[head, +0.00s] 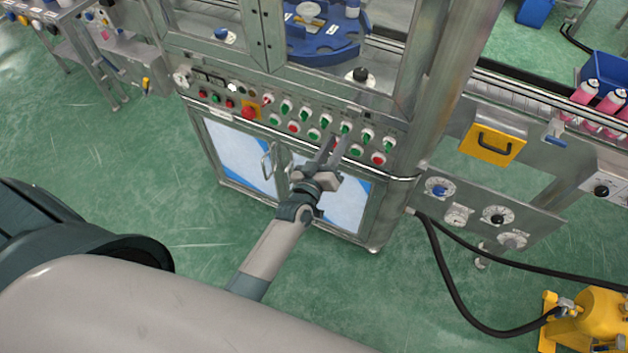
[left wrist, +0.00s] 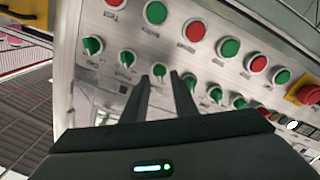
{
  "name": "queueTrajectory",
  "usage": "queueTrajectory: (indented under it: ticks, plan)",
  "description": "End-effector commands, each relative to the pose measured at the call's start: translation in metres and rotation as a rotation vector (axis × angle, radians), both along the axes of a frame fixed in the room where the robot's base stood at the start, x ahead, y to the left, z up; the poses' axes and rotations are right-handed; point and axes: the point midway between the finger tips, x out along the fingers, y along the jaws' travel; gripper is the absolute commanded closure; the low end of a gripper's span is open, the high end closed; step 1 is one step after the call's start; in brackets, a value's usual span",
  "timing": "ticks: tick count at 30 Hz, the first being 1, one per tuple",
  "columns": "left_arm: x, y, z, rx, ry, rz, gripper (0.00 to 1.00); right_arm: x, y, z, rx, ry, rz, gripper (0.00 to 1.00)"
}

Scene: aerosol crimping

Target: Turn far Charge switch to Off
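A row of green rotary switches runs along the steel control panel (head: 290,125). Their labels are too small to read, so I cannot tell which is the far Charge switch. My left gripper (head: 331,148) is in front of the panel, with its fingers pointing up toward the third switch from the right (head: 345,127). In the left wrist view, the two dark fingers (left wrist: 159,82) are apart, and that green switch (left wrist: 159,70) shows between their tips. I cannot tell whether they touch it. The right gripper is not in view.
Red and green push buttons (head: 337,142) sit just below the switches. A red emergency stop on yellow (head: 249,112) is at the panel's left; it also shows in the left wrist view (left wrist: 306,93). A rounded steel rail (head: 345,170) runs below. Cabinet door handles (head: 267,162) stick out under it.

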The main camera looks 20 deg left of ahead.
Motion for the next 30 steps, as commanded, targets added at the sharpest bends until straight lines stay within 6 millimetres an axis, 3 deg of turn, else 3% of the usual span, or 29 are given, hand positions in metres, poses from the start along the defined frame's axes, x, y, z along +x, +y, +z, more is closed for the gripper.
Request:
queueTrajectory:
  ticks: [18, 24, 30]
  plan:
    - [-0.112, 0.004, -0.003, -0.001, 0.002, 0.000, 0.74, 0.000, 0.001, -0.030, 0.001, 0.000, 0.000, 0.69]
    - [-0.136, 0.004, -0.002, -0.002, 0.002, -0.001, 0.74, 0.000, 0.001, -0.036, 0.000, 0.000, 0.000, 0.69]
    - [-0.145, 0.005, 0.000, -0.002, 0.001, -0.001, 0.74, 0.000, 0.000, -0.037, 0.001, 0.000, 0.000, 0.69]
